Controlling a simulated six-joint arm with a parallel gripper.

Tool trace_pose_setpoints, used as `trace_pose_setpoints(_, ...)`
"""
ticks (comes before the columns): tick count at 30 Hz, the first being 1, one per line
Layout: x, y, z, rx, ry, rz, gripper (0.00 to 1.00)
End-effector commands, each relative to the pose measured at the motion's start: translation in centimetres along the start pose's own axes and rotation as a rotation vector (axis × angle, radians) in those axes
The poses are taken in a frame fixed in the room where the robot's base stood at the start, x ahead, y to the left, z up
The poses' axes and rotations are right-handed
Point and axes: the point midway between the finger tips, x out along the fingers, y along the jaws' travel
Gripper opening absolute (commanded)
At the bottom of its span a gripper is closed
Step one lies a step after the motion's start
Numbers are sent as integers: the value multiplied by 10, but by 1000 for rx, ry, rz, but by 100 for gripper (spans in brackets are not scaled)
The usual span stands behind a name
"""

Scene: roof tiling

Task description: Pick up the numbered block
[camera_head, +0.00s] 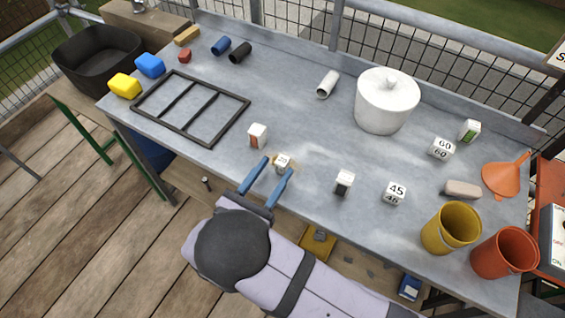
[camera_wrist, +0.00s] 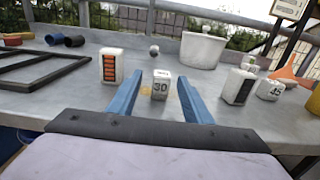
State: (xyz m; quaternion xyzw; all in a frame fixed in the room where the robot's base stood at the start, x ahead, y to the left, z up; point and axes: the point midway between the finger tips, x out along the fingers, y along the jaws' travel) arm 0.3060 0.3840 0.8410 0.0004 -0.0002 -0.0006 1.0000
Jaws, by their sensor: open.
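A small white block numbered 30 (camera_wrist: 160,86) stands upright on the grey table near its front edge; it also shows in the head view (camera_head: 283,163). My gripper (camera_head: 275,168), with two blue fingers, is open and empty. The block stands between the fingertips in the wrist view (camera_wrist: 160,92), with a gap on either side. I cannot tell exactly how deep it is between them. A white block numbered 45 (camera_head: 395,193) and one numbered 60 (camera_head: 441,149) stand farther right. A tan patch or piece (camera_head: 294,162) shows by the 30 block.
A white block with an orange face (camera_head: 257,136) stands close left of my gripper. A white block with a dark face (camera_head: 344,182) is to the right. A black frame (camera_head: 222,121) lies left, a white lidded pot (camera_head: 386,103) stands behind. The table centre (camera_head: 290,115) is clear.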

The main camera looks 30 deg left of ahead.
Motion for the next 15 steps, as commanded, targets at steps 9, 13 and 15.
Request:
trace_pose_setpoints(9, 37, -4, 2, -1, 0, -4, 45)
trace_pose_setpoints(13, 47, -4, 1, -1, 0, -2, 45)
trace_pose_setpoints(15, 50, -4, 1, -1, 0, -1, 45)
